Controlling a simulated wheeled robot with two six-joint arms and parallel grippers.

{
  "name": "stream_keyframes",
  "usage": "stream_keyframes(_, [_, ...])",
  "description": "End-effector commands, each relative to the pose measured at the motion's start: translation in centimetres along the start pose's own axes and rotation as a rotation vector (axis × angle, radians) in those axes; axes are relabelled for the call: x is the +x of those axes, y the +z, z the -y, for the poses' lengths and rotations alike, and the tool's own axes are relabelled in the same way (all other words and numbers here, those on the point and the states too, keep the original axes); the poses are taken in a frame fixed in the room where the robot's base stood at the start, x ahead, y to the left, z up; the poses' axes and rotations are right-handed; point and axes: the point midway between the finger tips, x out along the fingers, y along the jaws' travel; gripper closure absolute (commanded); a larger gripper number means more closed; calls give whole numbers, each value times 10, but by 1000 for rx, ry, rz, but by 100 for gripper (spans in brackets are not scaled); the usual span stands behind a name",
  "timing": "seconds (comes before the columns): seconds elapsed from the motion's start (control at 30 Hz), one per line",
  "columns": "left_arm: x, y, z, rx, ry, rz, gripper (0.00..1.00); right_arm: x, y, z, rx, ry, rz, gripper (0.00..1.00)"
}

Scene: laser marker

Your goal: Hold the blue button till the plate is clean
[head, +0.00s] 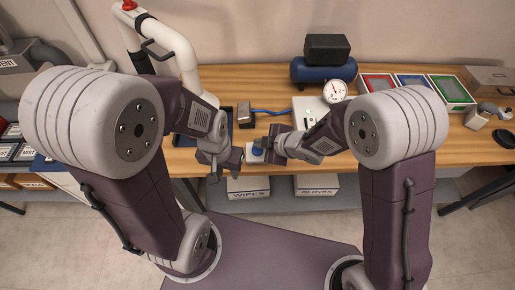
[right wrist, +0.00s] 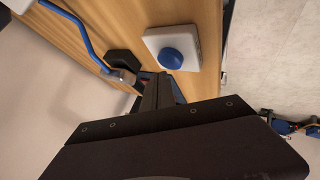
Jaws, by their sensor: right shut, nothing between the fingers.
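The blue button (right wrist: 172,60) is a round dome on a white box (right wrist: 190,38) in the right wrist view. In the head view the button (head: 257,154) is at the table's front edge, between my grippers. My right gripper (head: 270,146) is shut and empty, its fingertips close beside the button box. In the right wrist view its dark fingers (right wrist: 162,88) end just below the button; I cannot tell whether they touch it. My left gripper (head: 226,166) is left of the button, at the table's front edge, its jaws unclear. I cannot make out the plate.
A blue cable (head: 270,112) runs behind the button from a small dark block (head: 244,114). Boxes marked WIPES (head: 248,189) and GLOVES (head: 317,188) sit below the tabletop.

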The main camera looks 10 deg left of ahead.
Motion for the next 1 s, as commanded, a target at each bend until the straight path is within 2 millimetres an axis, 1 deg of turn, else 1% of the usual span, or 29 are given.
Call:
stream_keyframes(0.57, [0, 0, 0, 0, 0, 0, 68, 0, 0, 0, 0, 0, 0, 100])
stream_keyframes(0.83, [8, 1, 0, 0, 0, 0, 68, 6, 5, 5, 0, 0, 0, 100])
stream_keyframes(1.0, [7, 1, 0, 0, 0, 0, 68, 6, 4, 4, 0, 0, 0, 100])
